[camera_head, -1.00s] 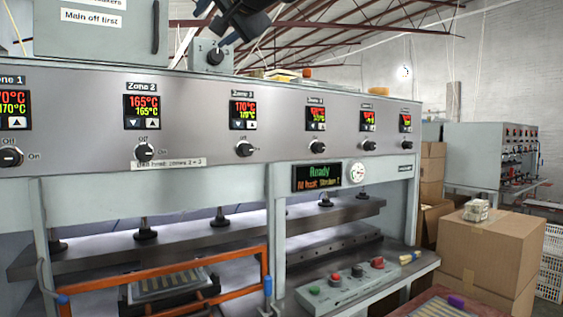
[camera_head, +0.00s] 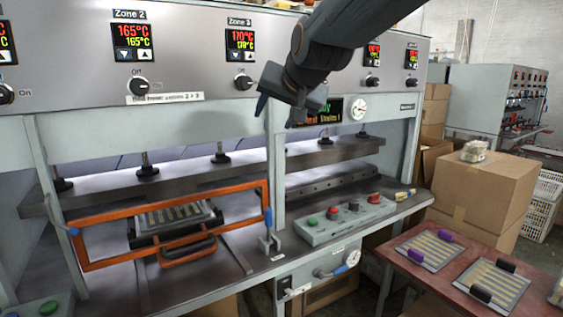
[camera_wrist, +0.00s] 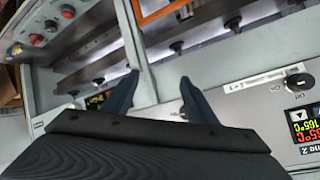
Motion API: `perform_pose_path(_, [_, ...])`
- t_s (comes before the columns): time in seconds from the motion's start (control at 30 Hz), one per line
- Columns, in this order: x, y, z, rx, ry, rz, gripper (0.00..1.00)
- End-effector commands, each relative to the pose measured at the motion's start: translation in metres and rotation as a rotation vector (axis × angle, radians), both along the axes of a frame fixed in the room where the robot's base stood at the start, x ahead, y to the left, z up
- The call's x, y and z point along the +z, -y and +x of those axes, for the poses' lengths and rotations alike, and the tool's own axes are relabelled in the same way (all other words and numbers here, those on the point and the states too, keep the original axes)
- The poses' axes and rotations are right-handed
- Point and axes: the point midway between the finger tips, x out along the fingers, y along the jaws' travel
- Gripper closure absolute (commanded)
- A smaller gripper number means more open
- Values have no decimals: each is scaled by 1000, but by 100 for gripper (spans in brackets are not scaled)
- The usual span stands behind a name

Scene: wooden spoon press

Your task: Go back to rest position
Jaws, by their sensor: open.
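My gripper (camera_head: 279,108) hangs in front of the press panel, between the Zone 3 knob and the status display, pointing down and to the left. In the wrist view my gripper (camera_wrist: 157,80) shows two dark fingers spread apart with nothing between them. The press (camera_head: 190,85) stands behind it, with its zone displays and knobs. The arm hides one zone's display and part of the status display.
An orange guard frame (camera_head: 180,197) stands before a slotted mould (camera_head: 175,215) in the press. A button box (camera_head: 345,217) sits on the ledge. A red table (camera_head: 440,288) with slotted plates and cardboard boxes (camera_head: 490,185) are at right.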

Motion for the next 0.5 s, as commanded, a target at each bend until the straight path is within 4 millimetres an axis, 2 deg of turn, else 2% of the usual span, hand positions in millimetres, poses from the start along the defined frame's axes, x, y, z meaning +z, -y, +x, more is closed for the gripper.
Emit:
perform_pose_path(0.03, [-33, 18, -4, -9, -49, -41, 48])
perform_pose_path(0.1, [-75, 40, -14, -14, -117, -96, 48])
perform_pose_path(0.27, [-167, 92, -50, -14, -282, -213, 48])
perform_pose_path(0.37, [-220, 123, -83, -7, -392, -273, 48])
perform_pose_path(0.5, [-285, 163, -139, 17, -552, -344, 48])
